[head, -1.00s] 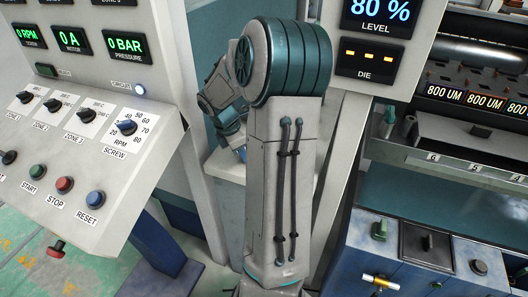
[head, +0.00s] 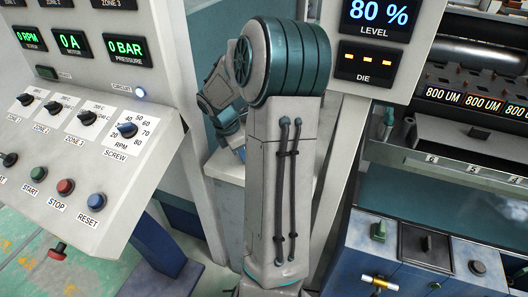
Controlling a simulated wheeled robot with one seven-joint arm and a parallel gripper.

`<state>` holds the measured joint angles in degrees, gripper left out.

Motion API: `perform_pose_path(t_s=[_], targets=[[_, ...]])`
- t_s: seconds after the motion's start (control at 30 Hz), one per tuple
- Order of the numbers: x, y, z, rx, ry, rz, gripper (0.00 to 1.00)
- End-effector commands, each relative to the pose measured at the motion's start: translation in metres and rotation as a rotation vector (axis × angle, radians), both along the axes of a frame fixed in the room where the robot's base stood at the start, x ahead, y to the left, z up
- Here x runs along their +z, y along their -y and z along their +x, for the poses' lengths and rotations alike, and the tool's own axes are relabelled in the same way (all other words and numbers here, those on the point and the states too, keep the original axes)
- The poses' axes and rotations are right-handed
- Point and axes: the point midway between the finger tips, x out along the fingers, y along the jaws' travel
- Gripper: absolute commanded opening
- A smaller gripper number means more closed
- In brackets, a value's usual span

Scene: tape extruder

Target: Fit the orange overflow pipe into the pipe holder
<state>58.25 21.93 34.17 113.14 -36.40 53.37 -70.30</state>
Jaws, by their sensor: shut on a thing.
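My gripper is not visible. My arm fills the middle of the head view, and its far links pass behind its upright link, so the arm's end is hidden. I cannot make out the orange overflow pipe or the pipe holder.
A control panel (head: 80,150) with knobs and buttons stands on the left. A screen box (head: 378,40) reads 80 % LEVEL. On the right are a machine with 800 UM displays (head: 483,102) and a blue cabinet (head: 380,255) with small handles on top.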

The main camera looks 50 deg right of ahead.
Motion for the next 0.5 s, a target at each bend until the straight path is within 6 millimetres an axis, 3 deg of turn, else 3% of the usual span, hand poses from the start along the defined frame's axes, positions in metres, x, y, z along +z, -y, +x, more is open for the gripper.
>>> perform_pose_path(t_s=[0.5], targets=[[0.03,0.0,0.0,0.0,0.0,-0.001,0.0]])
